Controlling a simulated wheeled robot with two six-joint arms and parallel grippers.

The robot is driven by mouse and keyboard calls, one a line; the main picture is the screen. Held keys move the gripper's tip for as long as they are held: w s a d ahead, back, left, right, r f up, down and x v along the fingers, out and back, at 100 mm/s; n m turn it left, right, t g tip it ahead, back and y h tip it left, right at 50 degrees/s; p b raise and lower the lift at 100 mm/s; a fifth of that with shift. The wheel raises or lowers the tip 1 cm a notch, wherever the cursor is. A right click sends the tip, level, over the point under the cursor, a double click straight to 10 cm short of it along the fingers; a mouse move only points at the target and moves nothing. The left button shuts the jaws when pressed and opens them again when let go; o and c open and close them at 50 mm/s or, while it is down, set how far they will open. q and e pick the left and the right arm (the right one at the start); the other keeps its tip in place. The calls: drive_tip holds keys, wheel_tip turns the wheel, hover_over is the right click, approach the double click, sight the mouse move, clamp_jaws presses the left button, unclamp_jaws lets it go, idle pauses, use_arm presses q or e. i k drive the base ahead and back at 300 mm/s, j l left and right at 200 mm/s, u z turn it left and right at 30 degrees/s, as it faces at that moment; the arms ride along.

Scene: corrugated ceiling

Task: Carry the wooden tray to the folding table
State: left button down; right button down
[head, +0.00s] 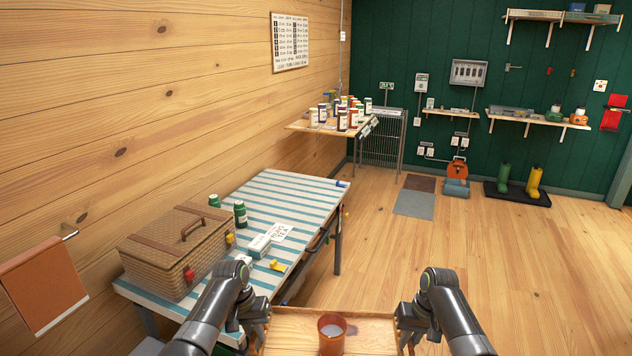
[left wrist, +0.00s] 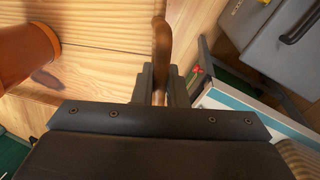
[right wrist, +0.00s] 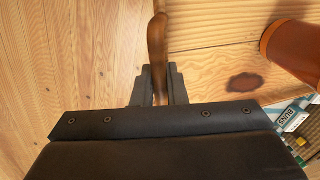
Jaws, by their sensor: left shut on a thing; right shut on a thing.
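The wooden tray (head: 288,330) is at the bottom of the head view, in front of me, partly cut off by the frame. An orange-brown cup (head: 332,326) stands upright on it. My left gripper (head: 262,312) is shut on the tray's left handle, seen in the left wrist view (left wrist: 161,48). My right gripper (head: 403,318) is shut on the right handle, seen in the right wrist view (right wrist: 157,45). A table with a blue-and-white striped top (head: 297,192), seemingly the folding table, stands ahead to the left along the wooden wall.
On the striped table are a wicker basket (head: 165,250), green jars (head: 240,213), a small box (head: 259,246) and a card (head: 280,231); its far half is mostly bare. A wall shelf (head: 300,125) with several bottles lies beyond. The wooden floor (head: 470,260) on the right is clear.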

sight(279, 205)
drive_tip(key=i, duration=2.75)
drive_tip(key=i+l+u, duration=0.1)
drive_tip(key=i+u, duration=0.2)
drive_tip(key=i, duration=0.3)
drive_tip(key=u, duration=0.6)
